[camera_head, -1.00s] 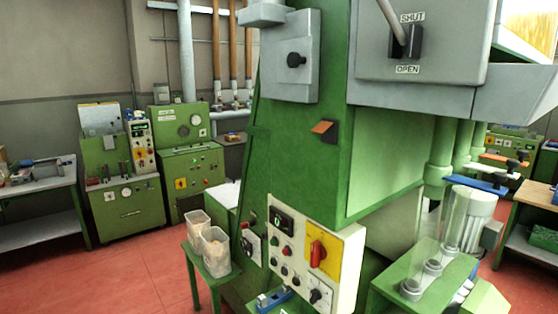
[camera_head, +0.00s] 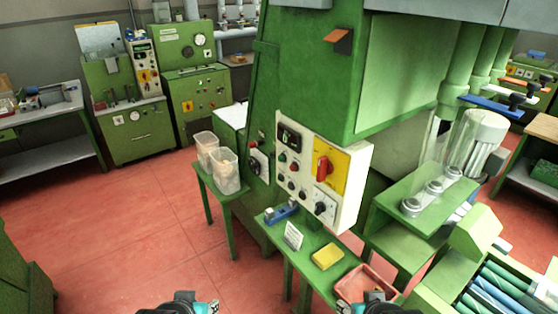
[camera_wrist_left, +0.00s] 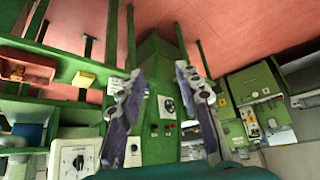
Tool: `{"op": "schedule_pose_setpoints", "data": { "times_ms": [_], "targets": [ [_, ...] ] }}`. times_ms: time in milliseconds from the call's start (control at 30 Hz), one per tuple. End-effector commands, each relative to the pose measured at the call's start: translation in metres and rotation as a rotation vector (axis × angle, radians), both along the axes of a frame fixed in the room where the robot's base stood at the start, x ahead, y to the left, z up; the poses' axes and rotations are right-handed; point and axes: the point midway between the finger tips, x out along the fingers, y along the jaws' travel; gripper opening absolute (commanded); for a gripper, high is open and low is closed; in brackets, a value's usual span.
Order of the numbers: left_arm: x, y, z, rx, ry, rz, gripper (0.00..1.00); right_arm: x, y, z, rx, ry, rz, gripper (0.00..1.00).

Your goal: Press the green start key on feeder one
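The green machine (camera_head: 395,75) in the middle of the head view carries a cream control panel (camera_head: 352,195) with a dark display, a red switch on a yellow plate, a black dial and several small buttons. One small button (camera_head: 283,157) below the display looks green; its label is unreadable, as is any feeder number. Part of a pale panel with a dial (camera_wrist_left: 75,160) shows at the lower left of the left wrist view. My left gripper (camera_wrist_left: 159,76) is open and empty, apart from the panel. My right gripper (camera_head: 372,303) is at the bottom edge; its fingers are not clear.
A green side table (camera_head: 270,229) below the panel holds a blue item, a white card, a yellow sponge (camera_head: 327,257) and a red tray (camera_head: 343,287). Two clear bins (camera_head: 226,178) stand on a stand to the left. Red floor (camera_head: 120,225) is open at left.

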Motion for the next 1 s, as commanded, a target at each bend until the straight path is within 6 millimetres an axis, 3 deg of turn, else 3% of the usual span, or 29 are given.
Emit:
{"op": "schedule_pose_setpoints", "data": {
  "times_ms": [33, 100, 1000],
  "targets": [
    [0.0, 0.0, 0.0, 0.0, 0.0, 0.0, 0.14, 0.0, 0.0, 0.0, 0.0, 0.0, 0.0, 0.47],
    [0.0, 0.0, 0.0, 0.0, 0.0, 0.0, 0.0, 0.0, 0.0, 0.0, 0.0, 0.0, 0.0, 0.47],
    [0.0, 0.0, 0.0, 0.0, 0.0, 0.0, 0.0, 0.0, 0.0, 0.0, 0.0, 0.0, 0.0, 0.47]
  ]
}}
